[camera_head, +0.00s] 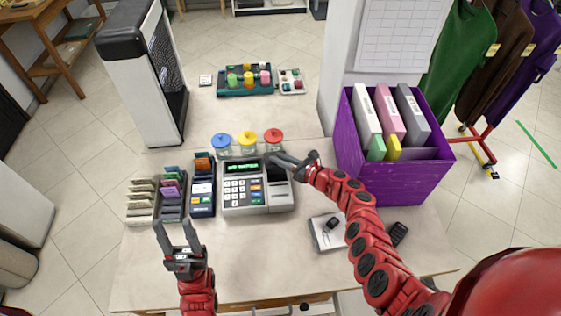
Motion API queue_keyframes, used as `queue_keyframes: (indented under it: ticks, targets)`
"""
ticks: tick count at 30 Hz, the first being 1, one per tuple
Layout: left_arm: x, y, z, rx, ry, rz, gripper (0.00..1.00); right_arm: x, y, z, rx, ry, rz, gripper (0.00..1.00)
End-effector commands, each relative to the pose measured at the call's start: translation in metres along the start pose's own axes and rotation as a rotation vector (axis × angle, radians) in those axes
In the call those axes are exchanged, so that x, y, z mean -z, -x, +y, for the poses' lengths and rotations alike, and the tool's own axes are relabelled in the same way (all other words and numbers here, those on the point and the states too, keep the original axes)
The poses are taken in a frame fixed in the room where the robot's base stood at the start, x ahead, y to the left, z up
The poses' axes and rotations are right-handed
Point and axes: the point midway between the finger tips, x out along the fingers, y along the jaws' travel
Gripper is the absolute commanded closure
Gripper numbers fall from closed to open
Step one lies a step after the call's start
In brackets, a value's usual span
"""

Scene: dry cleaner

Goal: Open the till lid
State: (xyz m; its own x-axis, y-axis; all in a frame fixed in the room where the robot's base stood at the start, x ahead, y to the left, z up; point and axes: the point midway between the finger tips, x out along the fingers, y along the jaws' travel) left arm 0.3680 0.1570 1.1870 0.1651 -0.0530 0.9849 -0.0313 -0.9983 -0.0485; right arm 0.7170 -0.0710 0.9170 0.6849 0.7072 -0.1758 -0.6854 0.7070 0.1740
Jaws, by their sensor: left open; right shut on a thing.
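The till (257,197) is a light grey machine with a keypad and a lit green display, standing mid-counter. Its lid (275,172) is a dark part at the top right, partly hidden by my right gripper. My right gripper (277,160) reaches in from the right and is shut on the lid at its back edge. How far the lid is raised is hard to see. My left gripper (174,224) is open and empty above the counter, in front and to the left of the till.
A card terminal (203,190) and card racks (171,192) stand left of the till. Jars with blue, yellow and red lids (247,141) stand behind it. A purple bin (392,178) with binders is at the right. A notepad (327,232) lies near my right arm.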

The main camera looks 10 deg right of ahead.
Motion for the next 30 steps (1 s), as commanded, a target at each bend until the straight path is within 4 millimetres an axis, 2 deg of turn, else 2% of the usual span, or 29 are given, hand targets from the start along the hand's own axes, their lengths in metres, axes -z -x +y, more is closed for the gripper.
queue_keyframes:
  ticks: [10, 24, 25, 30]
  targets:
    - [0.0, 0.002, 0.0, 0.0, 0.0, 0.0, 0.5, -0.014, -0.006, -0.006, 0.001, 0.002, -0.004, 1.0]
    - [0.0, 0.002, 0.0, 0.0, 0.0, 0.0, 0.5, -0.016, -0.006, -0.008, 0.003, 0.002, -0.005, 1.0]
    - [0.0, 0.002, 0.0, 0.0, 0.0, 0.0, 0.5, -0.016, -0.006, -0.008, 0.003, 0.002, -0.005, 0.75]
    - [0.0, 0.002, 0.0, 0.0, 0.0, 0.0, 0.5, -0.015, -0.006, -0.007, 0.002, 0.001, -0.004, 0.48]
